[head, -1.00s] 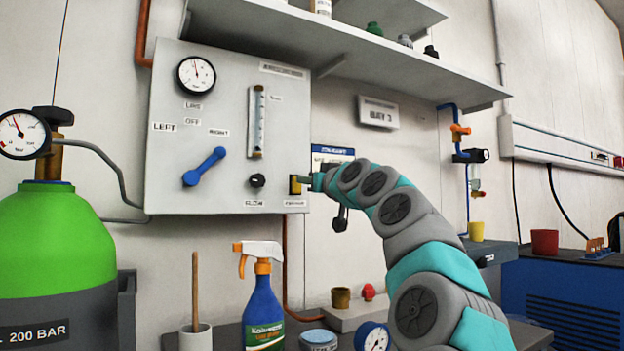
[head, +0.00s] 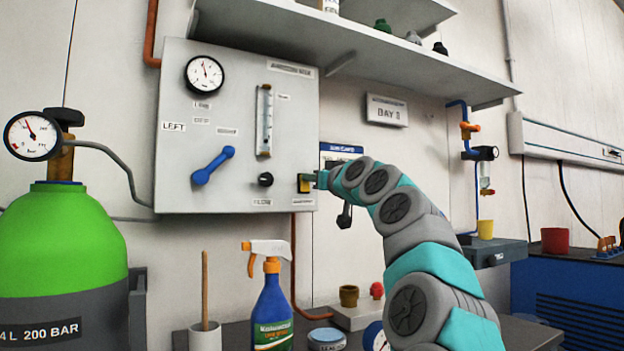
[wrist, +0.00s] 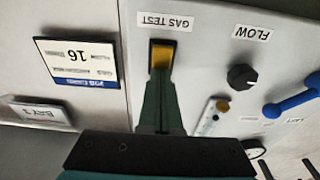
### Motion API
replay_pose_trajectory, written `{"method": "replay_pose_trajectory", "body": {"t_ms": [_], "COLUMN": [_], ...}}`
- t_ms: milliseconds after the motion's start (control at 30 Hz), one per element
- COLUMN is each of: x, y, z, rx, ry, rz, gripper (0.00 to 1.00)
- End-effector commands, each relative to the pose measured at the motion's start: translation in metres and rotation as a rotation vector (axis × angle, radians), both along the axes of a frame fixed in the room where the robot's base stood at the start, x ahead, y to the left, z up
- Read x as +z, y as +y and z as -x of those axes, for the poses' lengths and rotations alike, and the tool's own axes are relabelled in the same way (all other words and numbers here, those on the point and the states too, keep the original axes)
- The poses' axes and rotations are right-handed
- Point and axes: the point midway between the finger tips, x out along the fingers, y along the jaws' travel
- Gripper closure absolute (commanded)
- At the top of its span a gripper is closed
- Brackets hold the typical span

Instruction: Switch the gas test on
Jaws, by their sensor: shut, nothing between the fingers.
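The gas test switch (head: 304,184) is a small yellow rocker in a dark frame at the lower right corner of the grey gas panel (head: 240,80). In the wrist view, seen upside down, the switch (wrist: 162,57) sits beside the "GAS TEST" label (wrist: 167,21). My gripper (head: 319,179) is shut and empty, its fingertips at the switch. In the wrist view the closed fingers (wrist: 161,75) overlap the yellow rocker and hide part of it. They appear to touch it. I cannot tell which way the rocker is tipped.
A black flow knob (head: 265,179) and a blue lever (head: 213,165) are on the same panel, beside the switch. A shelf (head: 350,45) overhangs above. A spray bottle (head: 271,310) stands below, and a green gas cylinder (head: 60,235) stands at left.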

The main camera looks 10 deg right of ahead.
Motion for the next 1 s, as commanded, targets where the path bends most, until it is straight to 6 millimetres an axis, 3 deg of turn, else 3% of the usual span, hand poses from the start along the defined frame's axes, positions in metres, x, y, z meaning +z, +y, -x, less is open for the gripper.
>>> {"method": "replay_pose_trajectory", "body": {"t_ms": [267,1000], "x": [0.0,0.015], "y": [-0.004,-0.035], "z": [0.017,0.116], "rx": [0.0,0.0], "ry": [-0.001,0.0], "rz": [0.002,0.0], "gripper": [1.0,1.0]}}
